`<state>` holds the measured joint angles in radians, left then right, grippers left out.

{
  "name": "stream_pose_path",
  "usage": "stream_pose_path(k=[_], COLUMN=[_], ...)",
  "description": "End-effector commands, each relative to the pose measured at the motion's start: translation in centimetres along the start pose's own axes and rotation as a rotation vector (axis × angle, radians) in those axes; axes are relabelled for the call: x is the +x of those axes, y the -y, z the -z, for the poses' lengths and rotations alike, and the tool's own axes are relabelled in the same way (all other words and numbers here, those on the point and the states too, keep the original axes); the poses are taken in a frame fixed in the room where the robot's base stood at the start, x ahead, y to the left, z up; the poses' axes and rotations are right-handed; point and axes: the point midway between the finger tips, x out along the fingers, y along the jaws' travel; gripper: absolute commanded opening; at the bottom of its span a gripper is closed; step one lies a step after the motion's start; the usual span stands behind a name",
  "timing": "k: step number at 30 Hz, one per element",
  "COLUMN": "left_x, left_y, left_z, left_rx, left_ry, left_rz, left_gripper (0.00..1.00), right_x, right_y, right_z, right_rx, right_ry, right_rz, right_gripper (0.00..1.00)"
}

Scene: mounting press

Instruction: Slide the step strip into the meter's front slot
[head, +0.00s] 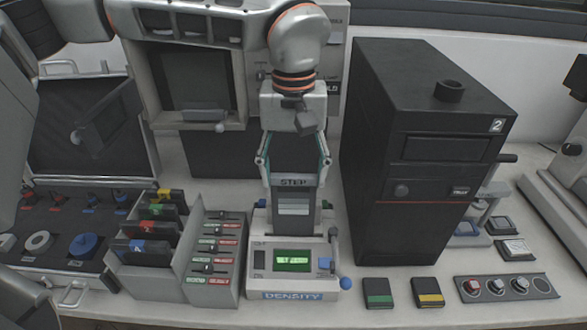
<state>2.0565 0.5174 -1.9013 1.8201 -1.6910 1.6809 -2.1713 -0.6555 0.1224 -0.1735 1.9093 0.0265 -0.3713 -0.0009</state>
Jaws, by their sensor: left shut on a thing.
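My left gripper (294,178) comes down from above at the middle of the head view. Its two fingers are shut on the step strip (293,206), a dark upright card marked STEP with paler grey bands below the label. The strip's lower end is just behind or at the top of the meter (292,282), a pale box labelled DENSITY with a lit green display and a blue-knobbed lever at its right. I cannot tell whether the strip touches the meter. The front slot cannot be made out. My right gripper is not in view.
A tall black tower (430,160) stands close on the right of the gripper. A grey slider panel (214,262) and a rack of dark cartridges (150,245) stand left of the meter. Two small dark blocks (378,293) and a knob panel (507,288) lie at the front right.

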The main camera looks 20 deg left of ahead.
Motion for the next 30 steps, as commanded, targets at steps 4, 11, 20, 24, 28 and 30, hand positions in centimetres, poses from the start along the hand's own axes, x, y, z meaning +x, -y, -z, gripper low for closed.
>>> stream_pose_path(k=[4,11,20,24,28,30], left_x=[0.6,1.4,1.9,1.9,2.1,2.4], left_y=[0.0,0.0,0.0,0.0,0.0,0.0], left_z=[0.0,0.0,0.0,0.0,0.0,0.0], left_rx=[-0.001,-0.001,0.0,0.0,0.0,0.0], left_ry=[0.0,0.001,0.0,0.0,0.001,0.001], left_rz=[0.0,-0.001,-0.001,-0.001,0.0,0.0], left_gripper=[0.23,0.23,0.23,0.23,0.23,0.23], right_x=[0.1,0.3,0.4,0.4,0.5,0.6], right_y=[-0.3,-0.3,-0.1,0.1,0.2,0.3], right_z=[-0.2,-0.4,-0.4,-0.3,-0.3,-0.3], right_rx=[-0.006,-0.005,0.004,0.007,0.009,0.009], right_ry=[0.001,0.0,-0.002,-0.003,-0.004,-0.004], right_rz=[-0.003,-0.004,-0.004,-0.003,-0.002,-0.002], right_gripper=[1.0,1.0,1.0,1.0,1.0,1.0])
